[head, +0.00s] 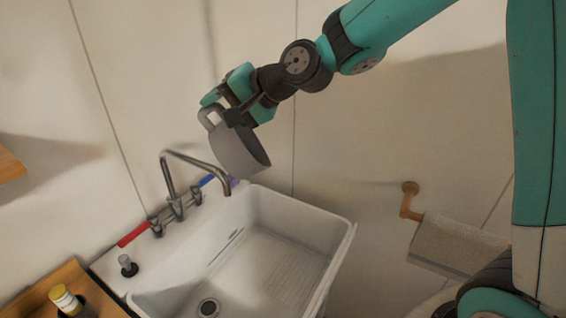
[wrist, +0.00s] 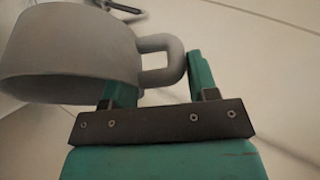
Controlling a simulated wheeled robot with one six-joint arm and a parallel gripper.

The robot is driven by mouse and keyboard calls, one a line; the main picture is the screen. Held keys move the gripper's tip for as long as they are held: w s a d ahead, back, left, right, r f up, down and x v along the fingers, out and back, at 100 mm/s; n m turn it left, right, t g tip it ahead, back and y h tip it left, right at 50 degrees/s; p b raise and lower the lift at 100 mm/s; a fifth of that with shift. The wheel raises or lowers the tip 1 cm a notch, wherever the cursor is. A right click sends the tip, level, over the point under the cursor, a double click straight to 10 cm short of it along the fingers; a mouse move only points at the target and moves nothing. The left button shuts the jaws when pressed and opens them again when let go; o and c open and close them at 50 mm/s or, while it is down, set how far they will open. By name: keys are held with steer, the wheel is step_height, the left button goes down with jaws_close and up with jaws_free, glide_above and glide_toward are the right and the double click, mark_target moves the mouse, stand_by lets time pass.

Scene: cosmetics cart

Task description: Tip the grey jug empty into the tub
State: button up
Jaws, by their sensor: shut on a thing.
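The grey jug (head: 238,150) hangs in the air above the far right end of the white tub (head: 345,236). It is tilted, with its open mouth facing down and to the right. My gripper (head: 222,112) is shut on the jug's handle. In the wrist view the jug (wrist: 75,55) fills the upper left, and its handle lies between the fingers of my gripper (wrist: 158,78). The inside of the jug is mostly hidden, so I cannot tell what it holds. No stream shows below it.
A metal tap (head: 181,180) with red and blue handles stands at the tub's back edge, close below the jug. A wooden tray (head: 45,301) with a yellow-labelled bottle (head: 64,299) is at lower left. A towel (head: 455,246) hangs from a wall holder at right.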

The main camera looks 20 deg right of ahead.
steer(key=shift+w+a+f+h+p, duration=0.1)
steer(key=shift+a+h+p, duration=0.2)
steer(key=shift+a+p, duration=0.25)
steer(key=w+a+f+n+g+h+p, duration=0.2)
steer(key=a+f+h+p, duration=0.6)
steer(key=a, duration=0.4)
steer(key=shift+w+f+g+h+p, duration=0.25)
steer(key=shift+w+g+h+p, duration=0.55)
steer(key=shift+p, duration=0.35)
steer(key=shift+s+a, duration=0.1)
